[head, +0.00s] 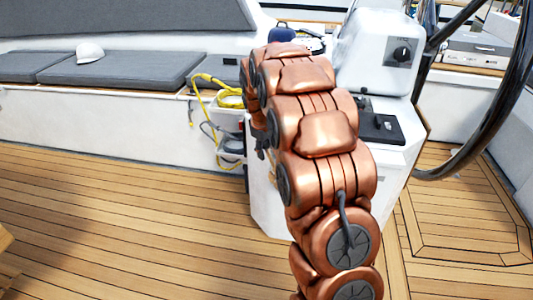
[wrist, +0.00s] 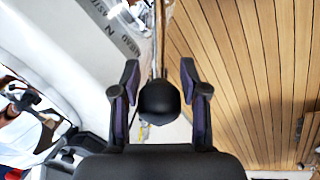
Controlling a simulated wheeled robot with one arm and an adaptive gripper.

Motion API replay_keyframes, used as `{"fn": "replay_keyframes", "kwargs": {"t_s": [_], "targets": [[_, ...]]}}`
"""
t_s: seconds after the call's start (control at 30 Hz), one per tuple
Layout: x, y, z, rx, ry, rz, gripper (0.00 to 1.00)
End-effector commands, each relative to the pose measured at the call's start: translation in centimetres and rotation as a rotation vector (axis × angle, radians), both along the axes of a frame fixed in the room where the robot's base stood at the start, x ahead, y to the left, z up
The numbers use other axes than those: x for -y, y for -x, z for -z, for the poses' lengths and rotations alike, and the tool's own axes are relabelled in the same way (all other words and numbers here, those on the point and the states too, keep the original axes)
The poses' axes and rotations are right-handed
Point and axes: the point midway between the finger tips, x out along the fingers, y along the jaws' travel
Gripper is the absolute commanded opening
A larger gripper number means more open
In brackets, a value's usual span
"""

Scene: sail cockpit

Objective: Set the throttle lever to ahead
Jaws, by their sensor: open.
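In the wrist view the throttle lever shows as a round black knob (wrist: 159,101) at the end of a thin rod running away behind it. My gripper (wrist: 159,74) is open, with one dark finger on each side of the knob. A gap shows on both sides, so the fingers do not appear to touch it. Dark lettering (wrist: 118,32) is printed on the pale surface left of the rod; it is turned and only partly legible. In the head view my arm hides the lever and my gripper.
The white console (head: 375,50) carries a black rotary switch (head: 402,54) and a dark panel (head: 378,127). A steering wheel (head: 503,95) stands at right. Yellow rope (head: 212,88) hangs at the bench (head: 130,73), where a white cap (head: 90,53) lies. The wooden deck (head: 120,220) at left is clear.

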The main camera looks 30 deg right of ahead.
Motion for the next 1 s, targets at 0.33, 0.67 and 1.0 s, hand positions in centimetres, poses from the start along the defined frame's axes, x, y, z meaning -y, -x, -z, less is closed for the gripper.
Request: {"fn": "replay_keyframes", "kwargs": {"t_s": [0.33, 0.67, 1.0], "targets": [[-1.3, 1.0, -6.4, 0.003, 0.0, -0.002, 0.44], [-1.7, 1.4, -9.1, 0.002, 0.001, -0.001, 0.44], [-1.8, 1.5, -9.1, 0.001, 0.0, -0.001, 0.44]]}}
